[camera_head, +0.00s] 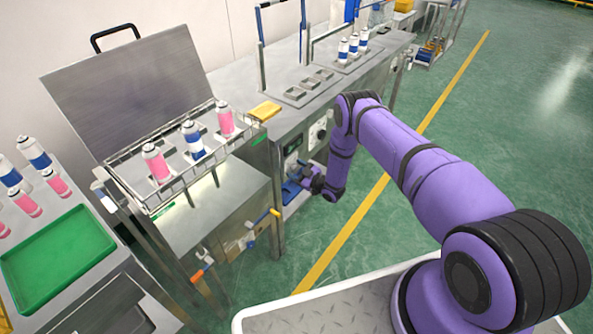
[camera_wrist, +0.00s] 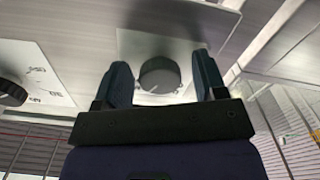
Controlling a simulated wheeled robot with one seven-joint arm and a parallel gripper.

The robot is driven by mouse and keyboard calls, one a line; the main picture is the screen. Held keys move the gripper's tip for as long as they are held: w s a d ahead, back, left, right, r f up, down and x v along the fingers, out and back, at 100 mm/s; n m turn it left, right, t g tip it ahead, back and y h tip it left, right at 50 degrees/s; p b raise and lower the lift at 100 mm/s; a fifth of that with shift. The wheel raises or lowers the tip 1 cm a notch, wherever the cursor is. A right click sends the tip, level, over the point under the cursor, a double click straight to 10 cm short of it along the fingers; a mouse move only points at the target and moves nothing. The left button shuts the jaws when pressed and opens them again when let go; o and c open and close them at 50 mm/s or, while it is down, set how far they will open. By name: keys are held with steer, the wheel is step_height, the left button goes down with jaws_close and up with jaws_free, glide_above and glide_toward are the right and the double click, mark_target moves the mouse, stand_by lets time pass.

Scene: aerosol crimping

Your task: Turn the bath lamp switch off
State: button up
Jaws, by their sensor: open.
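In the wrist view a dark round knob (camera_wrist: 158,75) stands out from a small pale plate on a grey metal panel. No label on it is readable, so I cannot confirm that it is the bath lamp switch. My gripper (camera_wrist: 162,68) is open, with one finger on each side of the knob and a visible gap to both. In the head view my gripper (camera_head: 308,181) is small and dark at the front of the metal bench, low beside its control panel; the knob between the fingers cannot be made out there.
Another black knob (camera_wrist: 10,92) sits on a white marked plate at the left of the wrist view. In the head view a white dial plate (camera_head: 318,131) is above my gripper. A water-bath rack with pink and blue cans (camera_head: 157,164) stands left. Green floor is open right.

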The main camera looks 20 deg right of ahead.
steer(key=shift+c, duration=0.5)
steer(key=c, duration=0.8)
steer(key=shift+n, duration=0.4)
steer(key=n, duration=1.1)
steer(key=o, duration=0.9)
